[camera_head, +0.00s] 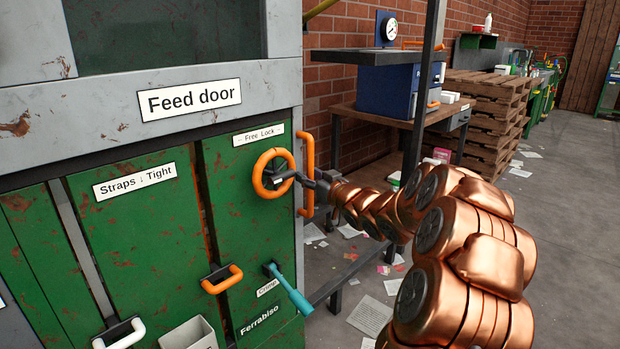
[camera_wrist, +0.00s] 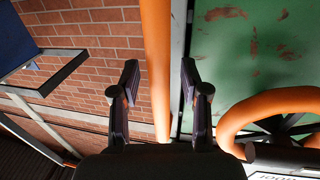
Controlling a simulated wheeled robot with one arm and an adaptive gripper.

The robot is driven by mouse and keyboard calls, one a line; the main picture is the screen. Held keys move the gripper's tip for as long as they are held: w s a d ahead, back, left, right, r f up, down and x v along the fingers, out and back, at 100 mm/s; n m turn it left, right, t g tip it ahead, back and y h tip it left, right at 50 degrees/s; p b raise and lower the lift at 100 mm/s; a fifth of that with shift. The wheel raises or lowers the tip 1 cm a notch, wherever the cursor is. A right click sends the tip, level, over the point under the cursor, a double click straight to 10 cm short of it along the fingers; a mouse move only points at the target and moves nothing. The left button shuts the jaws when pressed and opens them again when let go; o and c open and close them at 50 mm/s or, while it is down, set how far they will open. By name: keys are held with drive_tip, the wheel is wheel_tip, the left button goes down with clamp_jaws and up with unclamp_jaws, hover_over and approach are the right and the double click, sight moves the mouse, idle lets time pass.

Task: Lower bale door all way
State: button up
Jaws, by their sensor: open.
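The baler's green front (camera_head: 245,215) is shut, with an orange wheel (camera_head: 260,160) under a "Free – Lock" label (camera_head: 258,135). An orange vertical bar handle (camera_head: 307,155) stands at its right edge. My gripper (camera_head: 303,182) is at that handle, just right of the wheel. In the wrist view my gripper (camera_wrist: 160,78) is open, with the orange bar (camera_wrist: 156,60) running between its two fingers; whether they touch it cannot be told. The wheel (camera_wrist: 270,115) shows at lower right there. The "Feed door" label (camera_head: 190,99) is on the grey panel above.
A teal lever (camera_head: 288,288) and orange handle (camera_head: 222,279) sit low on the baler front, with a white handle (camera_head: 120,333) further left. A workbench with a blue box (camera_head: 385,88) and stacked pallets (camera_head: 485,115) stand behind right. Papers litter the floor.

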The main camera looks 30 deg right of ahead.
clamp_jaws()
idle(0.6)
